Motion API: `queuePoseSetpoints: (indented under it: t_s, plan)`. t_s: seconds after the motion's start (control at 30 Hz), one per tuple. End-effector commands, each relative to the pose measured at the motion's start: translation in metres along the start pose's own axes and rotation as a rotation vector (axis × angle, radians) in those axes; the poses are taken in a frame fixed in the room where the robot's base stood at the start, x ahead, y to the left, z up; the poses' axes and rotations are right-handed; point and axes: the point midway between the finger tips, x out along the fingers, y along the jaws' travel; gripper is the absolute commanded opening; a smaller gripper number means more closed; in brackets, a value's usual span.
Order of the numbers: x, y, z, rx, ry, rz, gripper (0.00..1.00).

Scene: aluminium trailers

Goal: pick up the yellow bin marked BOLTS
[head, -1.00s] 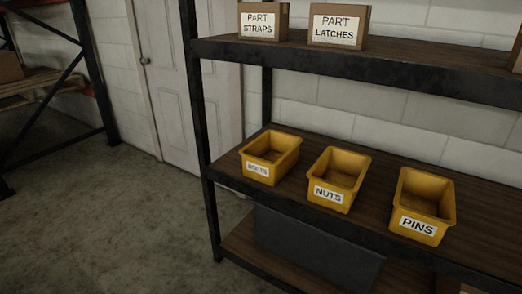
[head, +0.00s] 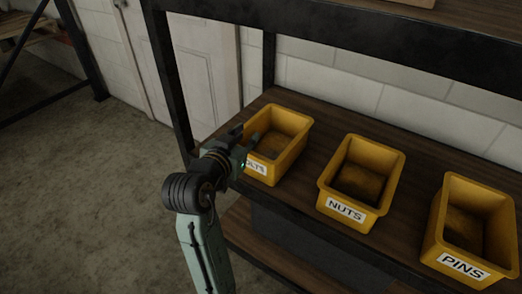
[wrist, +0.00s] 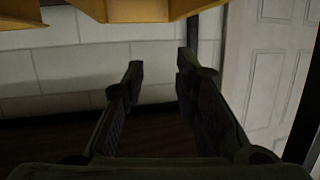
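A yellow bin (wrist: 135,9) shows at the top edge there, beyond the fingertips. I cannot tell whether a finger touches the bin.
The NUTS bin (head: 364,177) and the PINS bin (head: 474,225) stand to the right on the same shelf (head: 315,200). A dark post (head: 168,80) rises at the shelf's left end, and an upper shelf (head: 350,45) spans above.

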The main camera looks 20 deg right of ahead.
Motion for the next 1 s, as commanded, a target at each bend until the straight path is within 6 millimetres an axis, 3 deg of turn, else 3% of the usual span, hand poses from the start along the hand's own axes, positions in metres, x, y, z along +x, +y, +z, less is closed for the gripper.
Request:
queuePoseSetpoints:
  t_s: [0.03, 0.1, 0.2, 1.0]
  plan:
    - [0.007, 0.026, 0.013, 0.011, -0.045, 0.077, 0.27]
    - [0.011, 0.052, 0.026, 0.025, -0.091, 0.154, 0.27]
    - [0.017, 0.071, 0.035, 0.036, -0.124, 0.212, 0.27]
    - [0.114, 0.095, 0.043, 0.038, -0.13, 0.218, 0.27]
